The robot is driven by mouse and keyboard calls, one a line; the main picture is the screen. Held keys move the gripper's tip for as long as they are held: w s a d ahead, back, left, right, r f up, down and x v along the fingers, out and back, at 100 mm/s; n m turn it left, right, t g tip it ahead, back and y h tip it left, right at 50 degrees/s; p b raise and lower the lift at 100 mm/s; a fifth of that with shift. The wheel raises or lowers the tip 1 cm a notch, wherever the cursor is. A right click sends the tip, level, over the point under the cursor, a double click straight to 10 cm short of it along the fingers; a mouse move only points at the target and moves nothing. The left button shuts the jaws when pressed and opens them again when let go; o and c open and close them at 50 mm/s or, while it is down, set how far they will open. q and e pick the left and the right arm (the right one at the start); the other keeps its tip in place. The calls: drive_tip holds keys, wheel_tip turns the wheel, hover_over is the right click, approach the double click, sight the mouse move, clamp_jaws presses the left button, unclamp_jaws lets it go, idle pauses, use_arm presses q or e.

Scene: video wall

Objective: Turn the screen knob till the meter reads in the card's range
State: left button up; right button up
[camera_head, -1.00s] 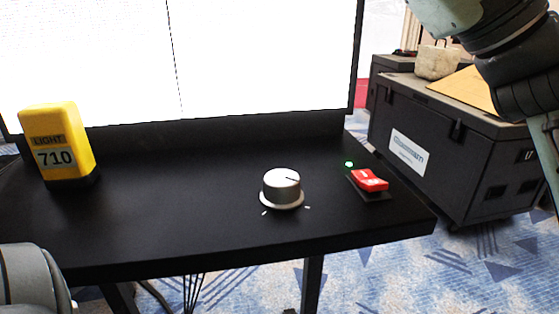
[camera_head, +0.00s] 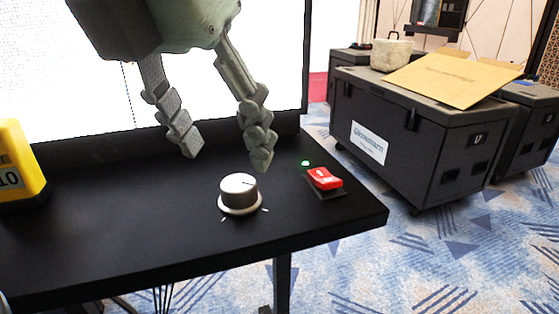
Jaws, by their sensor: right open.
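The silver knob (camera_head: 239,191) stands on the black table, with its dark pointer line toward the right and tick marks at its base. My right gripper (camera_head: 226,160) is open and empty, pointing down above and just behind the knob, its fingers apart from it. The yellow light meter (camera_head: 20,165) is cut off by the left edge; only the digits "10" of its display show. The lit white screen (camera_head: 60,70) stands at the back, partly hidden by my right gripper. No card with a range can be made out. My left gripper is not in view.
A red rocker switch (camera_head: 325,179) with a green light (camera_head: 306,163) sits right of the knob. Black cases (camera_head: 420,130) stand on the blue carpet at right, with a cardboard sheet (camera_head: 452,80) on top.

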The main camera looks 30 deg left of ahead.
sight(238, 183)
drive_tip(key=x, duration=0.4)
drive_tip(key=shift+f, duration=0.1)
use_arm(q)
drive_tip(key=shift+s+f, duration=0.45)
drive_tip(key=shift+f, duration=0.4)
use_arm(e)
drive_tip(key=shift+w+f, duration=0.25)
drive_tip(key=shift+f, duration=0.4)
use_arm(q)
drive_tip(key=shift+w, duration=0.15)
use_arm(e)
drive_tip(key=c, duration=1.2)
